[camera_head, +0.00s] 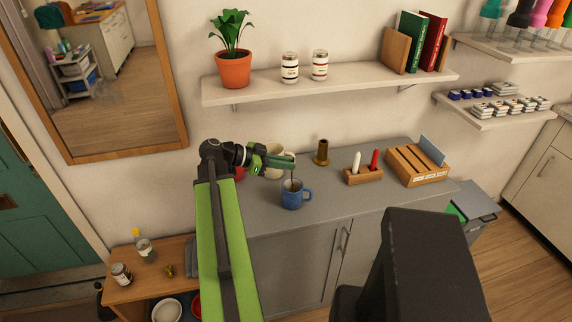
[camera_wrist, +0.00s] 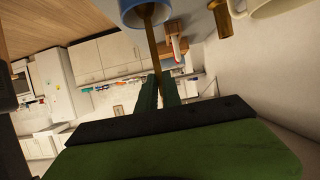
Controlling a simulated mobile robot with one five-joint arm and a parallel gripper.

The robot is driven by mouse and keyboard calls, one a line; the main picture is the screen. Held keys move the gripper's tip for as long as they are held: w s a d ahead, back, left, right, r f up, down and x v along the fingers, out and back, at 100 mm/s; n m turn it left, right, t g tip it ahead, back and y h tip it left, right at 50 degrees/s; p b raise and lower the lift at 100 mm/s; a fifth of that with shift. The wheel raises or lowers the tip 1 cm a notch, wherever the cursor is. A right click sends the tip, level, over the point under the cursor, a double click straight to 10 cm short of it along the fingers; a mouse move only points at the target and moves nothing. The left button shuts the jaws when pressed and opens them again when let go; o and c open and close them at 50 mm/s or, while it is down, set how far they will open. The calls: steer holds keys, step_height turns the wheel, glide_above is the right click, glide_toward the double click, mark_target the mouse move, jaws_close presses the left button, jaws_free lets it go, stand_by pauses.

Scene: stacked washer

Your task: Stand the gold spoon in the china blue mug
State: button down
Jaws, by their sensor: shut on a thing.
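The china blue mug (camera_head: 290,199) stands upright on the grey cabinet top (camera_head: 330,203). My gripper (camera_head: 290,161) is above the mug, shut on the gold spoon (camera_head: 291,182). The spoon hangs down from the jaws, and its lower end passes into the mug's mouth. In the wrist view the spoon (camera_wrist: 152,45) runs from between my gripper's fingers (camera_wrist: 160,85) to the blue mug (camera_wrist: 130,14) at the top edge. The spoon's lower end is hidden in the mug; I cannot tell if it touches the bottom.
A cream mug (camera_head: 272,168) is close behind my gripper, and a red item (camera_head: 239,173) is partly hidden by my arm. A brass vase (camera_head: 322,152), a wooden holder (camera_head: 363,177) and a slatted wooden box (camera_head: 417,168) stand to the right. The front of the cabinet top is clear.

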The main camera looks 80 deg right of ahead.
steer(key=shift+f, duration=0.15)
steer(key=c, duration=1.5)
jaws_free()
steer(key=shift+o, duration=0.2)
steer(key=shift+w, duration=0.1)
steer(key=p+v, duration=0.6)
steer(key=v, duration=1.1)
steer(key=shift+a+p, duration=0.2)
steer(key=shift+p, duration=0.15)
steer(key=shift+w, duration=0.2)
